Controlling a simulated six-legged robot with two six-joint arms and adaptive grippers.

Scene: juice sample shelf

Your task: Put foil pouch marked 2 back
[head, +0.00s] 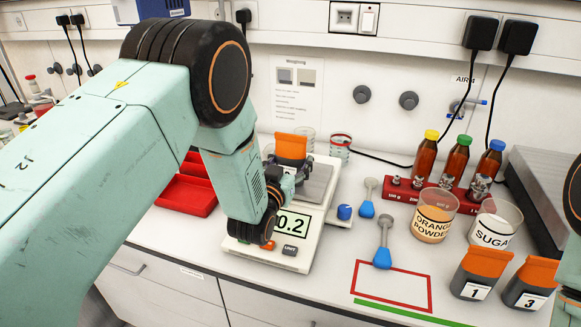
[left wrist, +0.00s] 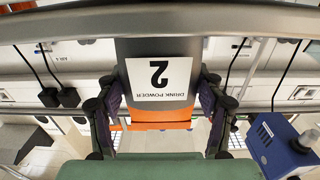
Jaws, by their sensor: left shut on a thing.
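The foil pouch marked 2 (left wrist: 158,80) shows upside down in the left wrist view, grey with an orange band and a white label reading "DRINK POWDER 2". My left gripper (left wrist: 158,112) is shut on it, with one finger at each side. In the head view the pouch's orange top (head: 291,147) shows beyond my left gripper (head: 283,180), at the balance (head: 265,248). The lower pouch is hidden by the gripper, so I cannot tell whether it touches the pan. Pouches marked 1 (head: 478,273) and 3 (head: 528,284) stand at the right front. My right gripper is out of view.
A red outlined rectangle (head: 354,292) on the bench is empty, with a green strip (head: 415,313) before it. Scoops (head: 384,245), a cup of orange powder (head: 434,220), a sugar cup (head: 493,225) and bottles in a red rack (head: 400,190) stand behind. A red tray (head: 187,195) lies left.

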